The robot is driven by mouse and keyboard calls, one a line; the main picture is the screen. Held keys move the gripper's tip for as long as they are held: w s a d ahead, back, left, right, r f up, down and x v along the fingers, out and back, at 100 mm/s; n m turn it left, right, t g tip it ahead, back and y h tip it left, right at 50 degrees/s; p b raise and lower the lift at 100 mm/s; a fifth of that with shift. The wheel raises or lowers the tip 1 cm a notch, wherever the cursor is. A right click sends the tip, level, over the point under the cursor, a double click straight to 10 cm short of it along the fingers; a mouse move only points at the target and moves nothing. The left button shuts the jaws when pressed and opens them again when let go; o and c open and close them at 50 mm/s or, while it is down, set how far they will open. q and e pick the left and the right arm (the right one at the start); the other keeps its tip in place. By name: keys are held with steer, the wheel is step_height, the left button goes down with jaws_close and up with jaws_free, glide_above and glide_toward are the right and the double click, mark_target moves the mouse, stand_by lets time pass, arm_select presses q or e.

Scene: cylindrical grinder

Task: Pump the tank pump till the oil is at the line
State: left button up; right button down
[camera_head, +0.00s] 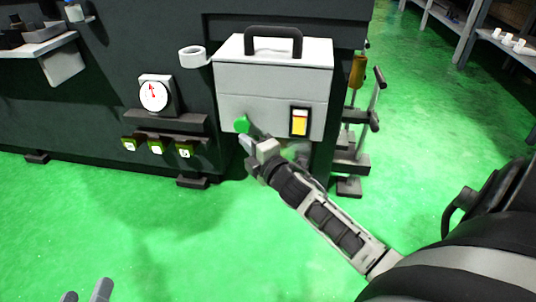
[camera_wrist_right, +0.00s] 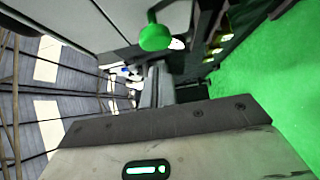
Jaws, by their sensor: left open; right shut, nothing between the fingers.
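The tank (camera_head: 272,78) is a light grey box with a black top handle, mounted on the dark machine. Its green round pump knob (camera_head: 241,124) sticks out low on the left of its front; it also shows large in the right wrist view (camera_wrist_right: 155,38). The sight window (camera_head: 299,122) at the right of the front shows yellow, with a paler band; the line is too small to make out. My right gripper (camera_head: 246,143) is shut and empty, just below the knob; I cannot tell whether they touch. My left gripper (camera_head: 87,294) is open, fingertips showing at the bottom left.
A white ring (camera_head: 193,56) is beside the tank's upper left. A small cart (camera_head: 352,150) stands at its right. Green floor is open in front.

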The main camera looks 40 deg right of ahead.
arm_select(q)
steer(key=shift+s+a+f+m+g+y+p, duration=0.1)
steer(key=shift+a+f+m+g+y+p, duration=0.1)
steer(key=shift+f+p, duration=0.2)
steer(key=shift+a+f+m+g+y+p, duration=0.2)
steer(key=shift+f+p, duration=0.1)
steer(key=shift+f, duration=0.15)
arm_select(e)
steer(key=s, duration=0.8)
steer(key=shift+a, duration=0.3)
arm_select(q)
steer(key=shift+d+r, duration=0.1)
steer(key=shift+r, duration=0.2)
